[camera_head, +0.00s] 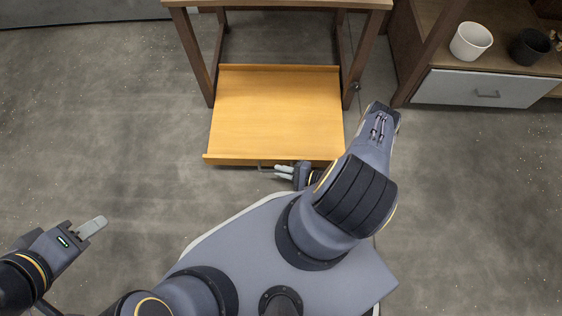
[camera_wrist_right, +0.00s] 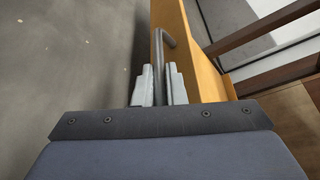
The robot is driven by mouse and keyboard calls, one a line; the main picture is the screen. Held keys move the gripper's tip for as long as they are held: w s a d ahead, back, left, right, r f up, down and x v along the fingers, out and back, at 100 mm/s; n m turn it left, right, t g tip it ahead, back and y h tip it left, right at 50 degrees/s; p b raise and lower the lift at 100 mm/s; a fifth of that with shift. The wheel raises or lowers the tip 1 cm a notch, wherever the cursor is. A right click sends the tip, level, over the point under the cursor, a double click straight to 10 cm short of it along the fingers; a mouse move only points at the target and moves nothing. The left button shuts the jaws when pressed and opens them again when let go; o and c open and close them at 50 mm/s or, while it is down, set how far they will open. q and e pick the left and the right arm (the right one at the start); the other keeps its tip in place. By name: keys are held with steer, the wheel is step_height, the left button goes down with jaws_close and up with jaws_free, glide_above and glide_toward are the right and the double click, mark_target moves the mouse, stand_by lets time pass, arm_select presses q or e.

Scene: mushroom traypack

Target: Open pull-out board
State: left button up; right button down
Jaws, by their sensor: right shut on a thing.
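The pull-out board (camera_head: 275,105) is a flat yellow-orange wooden panel. In the head view it reaches out from under the desk toward me, with a raised front edge. In the right wrist view its orange front (camera_wrist_right: 202,75) shows beside a grey bar handle (camera_wrist_right: 166,45). My right gripper (camera_head: 284,172) is at the board's front edge. In the right wrist view its two pale fingers (camera_wrist_right: 158,84) are shut on the handle, one on each side. My left gripper (camera_head: 92,228) is far to the left, away from the board; its finger gap is not clear.
The desk (camera_head: 282,3) has dark wooden legs on both sides of the board. A cabinet at the right has a white drawer (camera_head: 478,89), a white cup (camera_head: 471,41) and a dark cup (camera_head: 530,46). The grey floor (camera_head: 110,110) at the left is clear.

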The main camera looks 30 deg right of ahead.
steer(key=shift+s, duration=0.1)
steer(key=c, duration=1.5)
jaws_free()
steer(key=p+v, duration=0.1)
steer(key=v, duration=0.6)
steer(key=shift+s+d+p, duration=0.25)
steer(key=shift+s+p, duration=0.1)
